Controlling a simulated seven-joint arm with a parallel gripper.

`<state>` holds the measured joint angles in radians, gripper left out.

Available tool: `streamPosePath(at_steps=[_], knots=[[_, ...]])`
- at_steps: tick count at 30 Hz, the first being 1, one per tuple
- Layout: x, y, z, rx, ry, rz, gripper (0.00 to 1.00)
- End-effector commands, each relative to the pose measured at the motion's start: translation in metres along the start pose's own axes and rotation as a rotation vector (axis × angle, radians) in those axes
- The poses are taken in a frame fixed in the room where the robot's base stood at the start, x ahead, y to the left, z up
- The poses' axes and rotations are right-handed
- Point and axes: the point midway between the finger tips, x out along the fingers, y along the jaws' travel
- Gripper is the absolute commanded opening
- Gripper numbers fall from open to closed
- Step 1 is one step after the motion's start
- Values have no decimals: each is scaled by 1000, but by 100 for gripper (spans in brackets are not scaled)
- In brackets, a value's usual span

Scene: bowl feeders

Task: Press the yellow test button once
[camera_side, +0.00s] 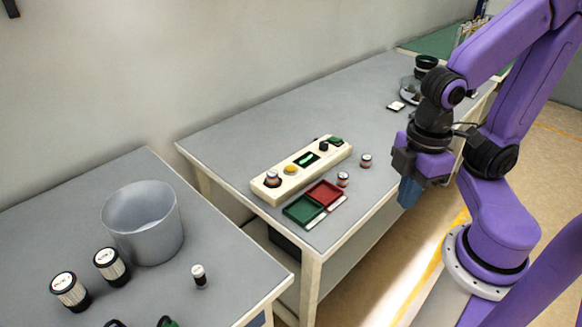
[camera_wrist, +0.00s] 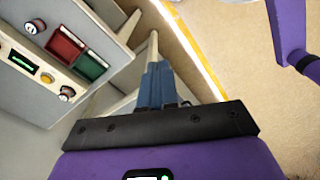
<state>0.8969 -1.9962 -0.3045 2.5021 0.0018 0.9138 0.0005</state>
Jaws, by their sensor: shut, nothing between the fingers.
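The yellow test button (camera_side: 291,169) sits on a cream control panel (camera_side: 318,171) on the grey table. It also shows in the wrist view (camera_wrist: 46,77), at the left, on the same panel (camera_wrist: 14,57). The button lies between a small display (camera_side: 307,159) and a round jar-like part at the panel's near end. My gripper (camera_side: 408,196) hangs off the table's right front edge, well to the right of the panel. Its blue fingers (camera_wrist: 157,82) are together, empty, and apart from the button.
A green tray (camera_side: 304,210) and a red tray (camera_side: 325,193) lie before the panel. Small jars (camera_side: 366,160) stand to their right. A grey bucket (camera_side: 143,222) and several cylinders stand on the left table. The table behind the panel is clear.

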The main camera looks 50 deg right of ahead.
Motion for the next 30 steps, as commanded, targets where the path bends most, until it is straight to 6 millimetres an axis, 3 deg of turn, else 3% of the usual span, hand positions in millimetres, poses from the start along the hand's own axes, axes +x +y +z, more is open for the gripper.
streamPosePath(at_steps=[24,30], knots=[[0,0,0,3,1,0,0],[5,14,-21,116,45,4,0]])
